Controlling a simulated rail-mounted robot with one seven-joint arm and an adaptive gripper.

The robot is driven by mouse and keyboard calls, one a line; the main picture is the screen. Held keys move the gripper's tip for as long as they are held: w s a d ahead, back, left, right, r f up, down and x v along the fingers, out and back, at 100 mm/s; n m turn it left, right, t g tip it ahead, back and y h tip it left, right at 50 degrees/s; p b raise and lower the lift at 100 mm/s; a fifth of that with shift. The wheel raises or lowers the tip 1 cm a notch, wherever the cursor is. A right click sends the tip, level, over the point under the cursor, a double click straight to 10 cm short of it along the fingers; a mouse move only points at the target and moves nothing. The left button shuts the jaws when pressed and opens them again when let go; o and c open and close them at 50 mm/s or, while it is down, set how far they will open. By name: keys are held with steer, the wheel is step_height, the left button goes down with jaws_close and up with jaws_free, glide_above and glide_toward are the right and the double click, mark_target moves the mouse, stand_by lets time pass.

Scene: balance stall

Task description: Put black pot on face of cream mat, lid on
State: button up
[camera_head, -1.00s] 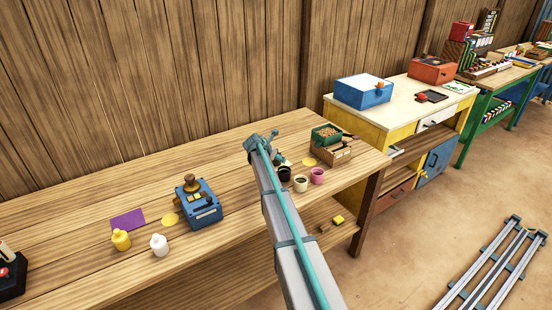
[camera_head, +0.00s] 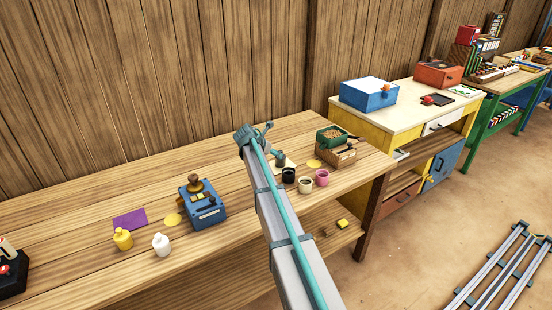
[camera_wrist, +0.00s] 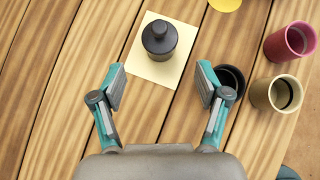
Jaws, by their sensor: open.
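In the wrist view a black pot (camera_wrist: 160,40) stands upright on the cream mat (camera_wrist: 145,70), within the mat's edges, with a knobbed black top that looks like its lid in place. The pot also shows in the head view (camera_head: 281,159), beside my arm. My gripper (camera_wrist: 160,84) is open and empty. Its fingers are spread near the mat's front part, with the pot beyond the fingertips and apart from both. In the head view the fingers are too small to make out.
A black cup (camera_wrist: 231,75), partly behind my right finger, a cream cup (camera_wrist: 283,94) and a pink cup (camera_wrist: 293,41) stand right of the mat. A yellow disc (camera_wrist: 226,4) lies beyond. A green-topped box (camera_head: 333,136) stands behind. Bare wood lies left of the mat.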

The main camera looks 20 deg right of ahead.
steer(key=shift+v, duration=1.05)
